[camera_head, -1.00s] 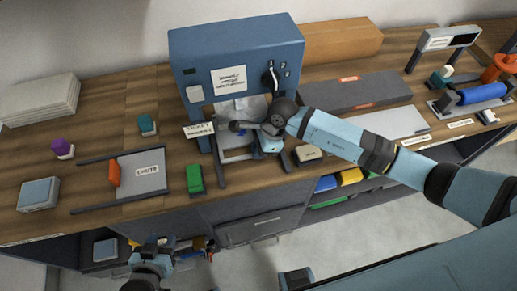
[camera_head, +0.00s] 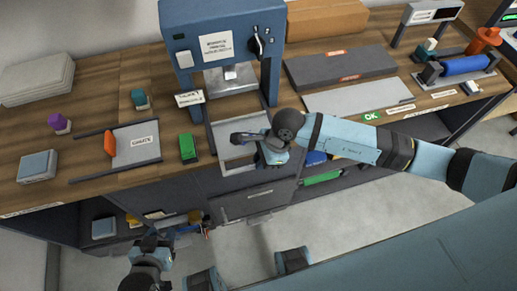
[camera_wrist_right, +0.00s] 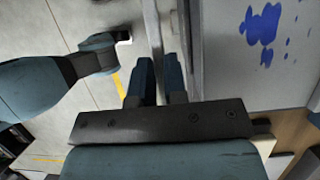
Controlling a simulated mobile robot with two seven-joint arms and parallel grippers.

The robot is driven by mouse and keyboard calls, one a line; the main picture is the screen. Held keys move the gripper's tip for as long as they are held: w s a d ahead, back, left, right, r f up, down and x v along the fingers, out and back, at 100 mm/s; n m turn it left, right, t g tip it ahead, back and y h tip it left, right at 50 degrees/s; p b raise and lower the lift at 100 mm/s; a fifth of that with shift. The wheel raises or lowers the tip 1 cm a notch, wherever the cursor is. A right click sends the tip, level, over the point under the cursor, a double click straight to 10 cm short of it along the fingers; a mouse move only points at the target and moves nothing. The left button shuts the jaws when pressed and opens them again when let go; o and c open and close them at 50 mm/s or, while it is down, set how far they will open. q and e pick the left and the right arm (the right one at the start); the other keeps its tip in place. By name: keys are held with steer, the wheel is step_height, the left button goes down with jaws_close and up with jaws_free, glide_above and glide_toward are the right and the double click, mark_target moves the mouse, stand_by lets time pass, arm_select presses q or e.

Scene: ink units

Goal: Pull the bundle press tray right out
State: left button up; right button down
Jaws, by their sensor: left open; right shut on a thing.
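The blue bundle press (camera_head: 222,38) stands at the back of the bench. Its light grey tray (camera_head: 238,127) sticks out of the front between two dark side rails. My right gripper (camera_head: 247,138) is shut on the tray's front edge, partly hiding it. In the right wrist view the fingers (camera_wrist_right: 154,82) are at the tray's front edge, and the tray's surface (camera_wrist_right: 220,60) shows blue ink stains. Whether the tray's back end is still inside the press I cannot tell. My left gripper (camera_head: 160,240) is open and empty, low in front of the bench.
A green block (camera_head: 187,148) stands just left of the tray. Further left is a flat plate with an orange handle (camera_head: 109,143) between dark rails. A long grey box (camera_head: 338,66) lies to the right. The floor in front of the bench is clear.

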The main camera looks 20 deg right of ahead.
steer(key=shift+w, duration=0.1)
steer(key=c, duration=1.2)
jaws_free()
arm_select(q)
steer(key=shift+w+r, duration=0.1)
steer(key=shift+w, duration=0.2)
arm_select(e)
steer(key=shift+o, duration=0.2)
steer(key=shift+d+r, duration=0.15)
steer(key=shift+r, duration=0.2)
arm_select(q)
steer(key=shift+f+b, duration=0.8)
steer(key=shift+b, duration=0.05)
arm_select(e)
steer(key=v, duration=1.3)
